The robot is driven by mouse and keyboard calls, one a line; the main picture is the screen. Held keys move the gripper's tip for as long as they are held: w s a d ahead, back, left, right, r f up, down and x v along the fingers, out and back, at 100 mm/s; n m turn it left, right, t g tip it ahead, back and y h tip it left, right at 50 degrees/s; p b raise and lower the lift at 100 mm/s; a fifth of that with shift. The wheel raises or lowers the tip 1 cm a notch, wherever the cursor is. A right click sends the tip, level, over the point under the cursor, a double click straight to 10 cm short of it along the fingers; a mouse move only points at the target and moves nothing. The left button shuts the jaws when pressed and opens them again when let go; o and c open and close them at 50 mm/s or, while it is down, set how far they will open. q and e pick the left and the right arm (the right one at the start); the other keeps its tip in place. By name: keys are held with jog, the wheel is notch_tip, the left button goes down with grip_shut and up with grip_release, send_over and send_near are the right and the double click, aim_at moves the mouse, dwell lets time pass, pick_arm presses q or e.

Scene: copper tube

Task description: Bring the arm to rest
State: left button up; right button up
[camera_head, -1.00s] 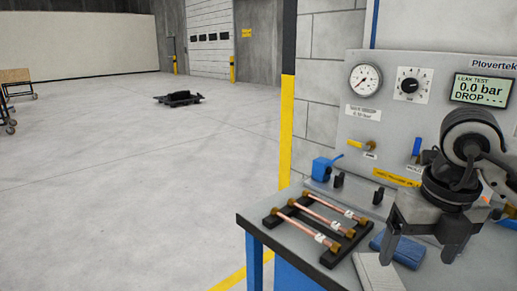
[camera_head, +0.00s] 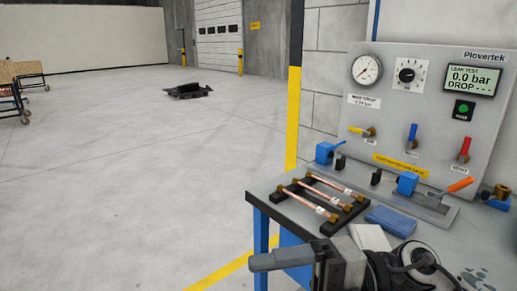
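My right gripper (camera_head: 268,261) is low at the bottom of the head view, in front of the bench, with its finger pointing left. It is seen side-on, and I cannot tell how far apart its fingers are. Nothing shows held in it. My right arm's wrist fills the bottom right and hides part of the bench front. My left gripper is not in view. Copper tubes (camera_head: 327,199) with brass ends lie in a black rack (camera_head: 325,224) on the bench, apart from the gripper.
The grey leak-test panel (camera_head: 430,110) stands behind the bench, its display (camera_head: 472,78) showing 0.0 bar. A blue clamp (camera_head: 407,183) and an orange-handled lever (camera_head: 460,184) sit before it. A blue block (camera_head: 390,221) lies right of the rack.

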jog(key=w+d+f+m+t+h, duration=0.4)
jog(key=f+m+t, duration=0.1)
jog(key=m+t, duration=0.7)
jog(key=w+d+f+m+t+h, duration=0.45)
jog(key=m+t, duration=0.45)
jog(key=m, duration=0.5)
jog(key=s+d+f+m+g+h, duration=0.2)
jog(key=s+f, duration=0.4)
jog(key=f, duration=0.4)
jog(key=s+d+f+m+g+h, duration=0.2)
jog(key=s+f+m+g+h, duration=0.2)
jog(key=f, duration=0.7)
jog(key=shift+s+f+m+g, duration=0.2)
jog(key=shift+s+m+g, duration=0.5)
jog(key=shift+s+m, duration=0.35)
